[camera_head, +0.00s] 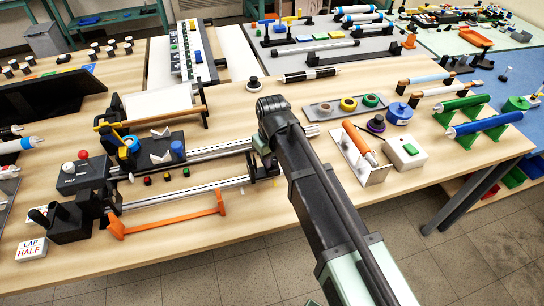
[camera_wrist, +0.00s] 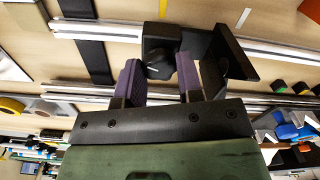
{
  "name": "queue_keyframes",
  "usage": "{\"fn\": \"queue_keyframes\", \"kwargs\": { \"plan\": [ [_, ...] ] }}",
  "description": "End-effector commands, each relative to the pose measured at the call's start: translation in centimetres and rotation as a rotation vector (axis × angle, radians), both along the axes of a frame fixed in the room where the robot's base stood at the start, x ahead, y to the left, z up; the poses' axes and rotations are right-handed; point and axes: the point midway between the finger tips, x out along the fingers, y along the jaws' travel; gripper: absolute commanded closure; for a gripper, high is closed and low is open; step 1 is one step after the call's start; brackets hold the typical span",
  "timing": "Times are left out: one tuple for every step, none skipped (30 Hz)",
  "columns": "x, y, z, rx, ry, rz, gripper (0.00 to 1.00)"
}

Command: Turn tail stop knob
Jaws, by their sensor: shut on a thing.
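My gripper (camera_wrist: 159,72) shows in the wrist view with its two purple-padded fingers on either side of a dark knob (camera_wrist: 160,50). The fingers are shut on this knob, which is part of the black tail stop (camera_wrist: 231,52) on the silver rails (camera_wrist: 198,39). In the head view the black tail stop (camera_head: 264,168) stands near the right end of the rails (camera_head: 215,191). My arm and wrist reach over it and hide the knob and fingertips there. The knob's turn angle cannot be told.
An orange handle bar (camera_head: 170,220) lies in front of the rails. A black headstock box (camera_head: 82,176) stands at their left end.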

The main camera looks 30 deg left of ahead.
Motion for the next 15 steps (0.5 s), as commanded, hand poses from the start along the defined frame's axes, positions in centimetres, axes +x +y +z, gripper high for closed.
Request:
{"fn": "queue_keyframes", "kwargs": {
  "plan": [
    [-0.02, -0.03, -0.02, -0.001, 0.000, 0.006, 0.90],
    [-0.02, -0.03, -0.02, -0.001, 0.000, 0.009, 0.90],
    [-0.02, -0.03, -0.02, -0.001, 0.000, 0.013, 0.90],
    [-0.02, -0.03, -0.02, -0.001, 0.000, 0.014, 0.90],
    [-0.02, -0.03, -0.02, -0.001, 0.000, 0.016, 0.90],
    [-0.02, -0.03, -0.02, -0.001, 0.000, 0.017, 0.90],
    [-0.02, -0.03, -0.02, -0.001, 0.000, 0.017, 0.90],
    [-0.02, -0.03, -0.02, -0.001, 0.000, 0.017, 0.90],
    [-0.02, -0.03, -0.02, -0.001, 0.000, 0.017, 0.90],
    [-0.02, -0.03, -0.02, -0.001, 0.000, 0.017, 0.90],
    [-0.02, -0.03, -0.02, -0.001, 0.000, 0.017, 0.90],
    [-0.02, -0.03, -0.02, -0.001, 0.000, 0.016, 0.90],
    [-0.02, -0.03, -0.02, -0.001, 0.000, 0.016, 0.90],
    [-0.02, -0.03, -0.02, -0.001, 0.000, 0.016, 0.90],
    [-0.02, -0.03, -0.02, -0.001, 0.000, 0.016, 0.63]
  ]
}}
